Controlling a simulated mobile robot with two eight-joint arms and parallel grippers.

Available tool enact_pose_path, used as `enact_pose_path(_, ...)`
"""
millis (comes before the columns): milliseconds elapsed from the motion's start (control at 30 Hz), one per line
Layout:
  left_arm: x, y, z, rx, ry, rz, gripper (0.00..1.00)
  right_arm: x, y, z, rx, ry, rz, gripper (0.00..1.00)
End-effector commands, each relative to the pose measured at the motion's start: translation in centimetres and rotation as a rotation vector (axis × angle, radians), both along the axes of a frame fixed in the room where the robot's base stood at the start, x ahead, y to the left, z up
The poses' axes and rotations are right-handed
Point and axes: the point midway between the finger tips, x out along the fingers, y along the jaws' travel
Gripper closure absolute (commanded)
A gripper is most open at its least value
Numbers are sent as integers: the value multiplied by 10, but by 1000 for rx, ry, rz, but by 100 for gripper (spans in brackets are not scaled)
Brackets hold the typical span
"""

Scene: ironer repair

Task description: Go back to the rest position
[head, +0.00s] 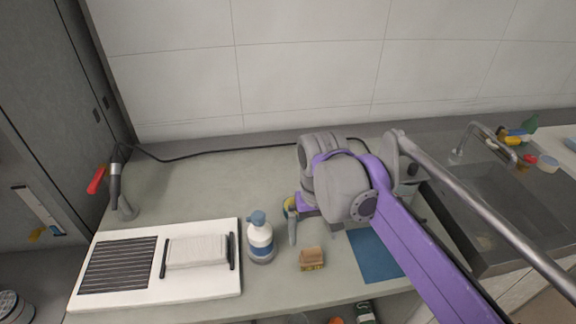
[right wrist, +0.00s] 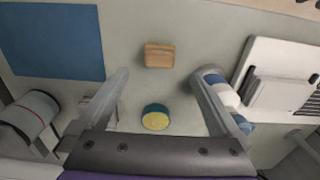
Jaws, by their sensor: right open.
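My right gripper (head: 311,230) is above the counter, its purple and grey arm reaching in from the right in the head view. In the right wrist view its two fingers (right wrist: 163,80) are spread wide with nothing held. Between and below them lies a round yellow and teal piece (right wrist: 155,118), mostly hidden behind the gripper in the head view. A small tan block (head: 311,259) lies on the counter in front of the gripper, apart from it; it also shows in the wrist view (right wrist: 159,55). My left gripper is not in view.
A white and blue pump bottle (head: 260,240) stands close left of the gripper. A white board (head: 228,286) with a dark grille and a white pad lies further left. A blue mat (head: 372,257) lies under my arm. A sink (head: 470,190) is at right. The back-left counter is mostly clear.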

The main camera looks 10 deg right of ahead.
Motion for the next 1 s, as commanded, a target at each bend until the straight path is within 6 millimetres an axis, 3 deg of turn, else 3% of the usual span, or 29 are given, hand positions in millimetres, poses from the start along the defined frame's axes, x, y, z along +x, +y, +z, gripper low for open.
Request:
enact_pose_path(167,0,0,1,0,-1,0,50,-4,-3,-1,1,-11,-2,0)
enact_pose_path(267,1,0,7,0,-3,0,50,-18,-11,-5,8,-55,-6,0)
enact_pose_path(700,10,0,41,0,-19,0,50,-121,-60,-73,14,-403,-31,0)
enact_pose_path(1000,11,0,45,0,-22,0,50,-140,-66,-93,7,-473,-34,0)
